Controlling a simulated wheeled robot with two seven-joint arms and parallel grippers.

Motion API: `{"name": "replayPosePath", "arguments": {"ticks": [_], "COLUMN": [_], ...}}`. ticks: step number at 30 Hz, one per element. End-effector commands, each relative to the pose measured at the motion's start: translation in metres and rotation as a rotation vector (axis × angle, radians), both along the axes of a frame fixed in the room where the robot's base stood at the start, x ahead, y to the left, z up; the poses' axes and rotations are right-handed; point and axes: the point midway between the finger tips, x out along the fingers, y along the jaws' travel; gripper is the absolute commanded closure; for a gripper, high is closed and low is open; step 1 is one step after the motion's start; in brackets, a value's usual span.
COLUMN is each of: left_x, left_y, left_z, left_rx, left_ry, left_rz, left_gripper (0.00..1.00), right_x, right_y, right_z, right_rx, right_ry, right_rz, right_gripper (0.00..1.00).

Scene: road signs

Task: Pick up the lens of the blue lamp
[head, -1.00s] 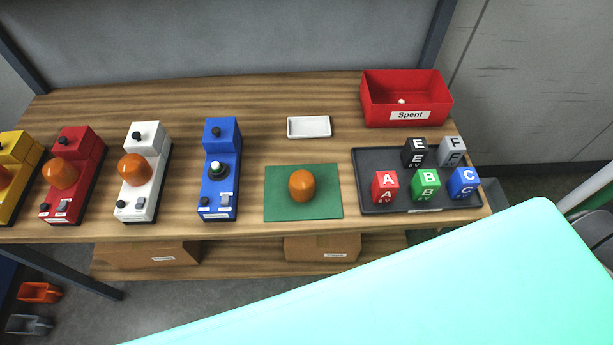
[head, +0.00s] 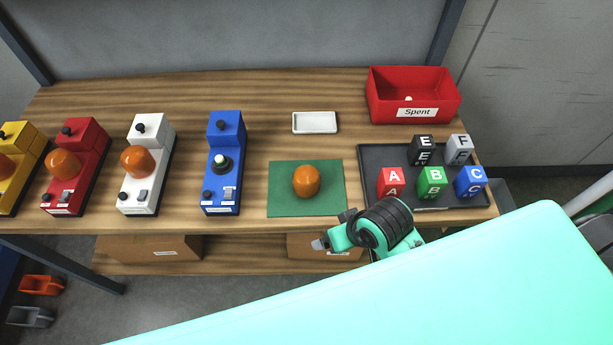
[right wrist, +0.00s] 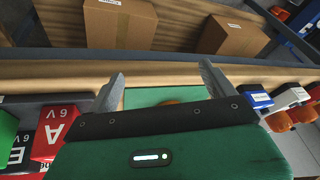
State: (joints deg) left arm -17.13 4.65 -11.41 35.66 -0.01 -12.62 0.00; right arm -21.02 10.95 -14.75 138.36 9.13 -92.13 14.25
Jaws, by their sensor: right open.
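The blue lamp (head: 222,180) stands on the table with no lens on it; a small white bulb (head: 219,159) shows in its black socket. An orange lens (head: 306,181) rests on the green mat (head: 283,207) to the right of the lamp. My right gripper (head: 318,244) is at the table's front edge, in front of the mat and apart from the lens. In the right wrist view its two fingers (right wrist: 160,88) are spread and empty, with a sliver of the orange lens (right wrist: 178,101) showing behind the gripper body. My left gripper is not in view.
White (head: 142,190), red (head: 72,192) and yellow (head: 18,190) lamps with orange lenses stand at left. A black tray (head: 372,160) of lettered blocks is right of the mat. A small white dish (head: 315,123) and the red Spent bin (head: 414,95) are behind.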

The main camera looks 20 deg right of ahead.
Motion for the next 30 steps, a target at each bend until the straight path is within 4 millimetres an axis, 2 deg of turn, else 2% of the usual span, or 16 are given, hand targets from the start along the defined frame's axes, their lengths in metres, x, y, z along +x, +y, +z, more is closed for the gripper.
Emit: {"name": "replayPosePath", "arguments": {"ticks": [12,16,23,30], "left_x": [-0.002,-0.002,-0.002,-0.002], "left_y": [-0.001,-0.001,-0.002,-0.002], "left_z": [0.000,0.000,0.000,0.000], "left_rx": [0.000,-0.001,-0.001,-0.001], "left_ry": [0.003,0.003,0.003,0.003], "left_rz": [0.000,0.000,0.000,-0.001], "left_gripper": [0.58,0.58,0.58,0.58], "right_x": [0.065,0.079,0.104,0.132], "right_y": [0.079,0.094,0.097,0.073], "right_z": [0.043,0.055,0.075,0.096], "right_rx": [0.196,0.212,0.169,0.065], "right_ry": [0.073,0.139,0.256,0.352], "right_rz": [-0.016,-0.048,-0.166,-0.390], "right_gripper": [0.14,0.14,0.14,0.14]}}
